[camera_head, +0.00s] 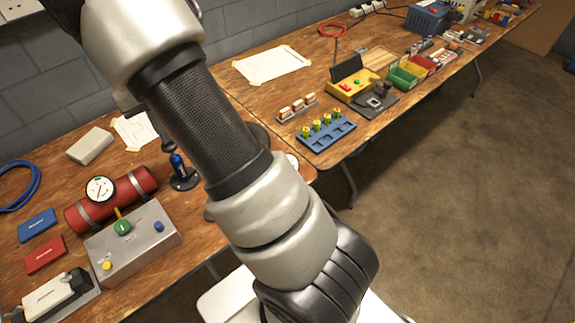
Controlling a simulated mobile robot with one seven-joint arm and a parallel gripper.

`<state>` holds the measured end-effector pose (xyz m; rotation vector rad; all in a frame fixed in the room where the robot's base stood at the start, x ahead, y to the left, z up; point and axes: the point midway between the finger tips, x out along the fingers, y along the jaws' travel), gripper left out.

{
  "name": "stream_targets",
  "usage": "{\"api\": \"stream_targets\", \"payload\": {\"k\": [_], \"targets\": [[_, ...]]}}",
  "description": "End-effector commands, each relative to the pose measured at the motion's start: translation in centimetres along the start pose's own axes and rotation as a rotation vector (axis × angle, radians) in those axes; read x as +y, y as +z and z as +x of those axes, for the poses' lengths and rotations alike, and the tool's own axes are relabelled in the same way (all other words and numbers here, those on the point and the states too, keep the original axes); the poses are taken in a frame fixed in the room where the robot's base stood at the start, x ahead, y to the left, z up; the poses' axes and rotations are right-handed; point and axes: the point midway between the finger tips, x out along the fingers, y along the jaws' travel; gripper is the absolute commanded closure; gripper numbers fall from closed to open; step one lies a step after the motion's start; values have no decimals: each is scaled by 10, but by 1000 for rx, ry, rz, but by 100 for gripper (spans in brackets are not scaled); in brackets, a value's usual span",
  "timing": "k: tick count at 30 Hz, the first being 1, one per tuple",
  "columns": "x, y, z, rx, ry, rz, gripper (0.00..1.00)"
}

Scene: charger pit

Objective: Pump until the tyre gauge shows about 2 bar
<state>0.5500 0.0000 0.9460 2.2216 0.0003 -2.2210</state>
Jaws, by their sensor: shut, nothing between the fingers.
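A white round gauge (100,189) sits on a red cylinder (141,181) held by grey bands on the left bench. Its dial faces me, but the reading is too small to tell. A small blue upright pump-like device (178,166) on a round black base stands right of the cylinder, close to my arm in the picture. Dark parts just above it are partly hidden by my arm, and I cannot tell what they are. No tyre can be made out. My arm crosses the middle of the view and leaves at the top; my gripper cannot be made out.
A grey box (140,248) with green, yellow and blue knobs stands in front of the cylinder. Blue (37,225) and red (44,254) flat boxes lie left. A blue tray (327,137) and yellow box (352,86) are on the right bench. The floor at right is clear.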

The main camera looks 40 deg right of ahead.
Motion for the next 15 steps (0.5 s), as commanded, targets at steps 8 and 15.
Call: {"api": "stream_targets", "payload": {"k": [8,15], "targets": [[1,0,20,-1,1,1,100],[1,0,34,-2,1,1,100]]}}
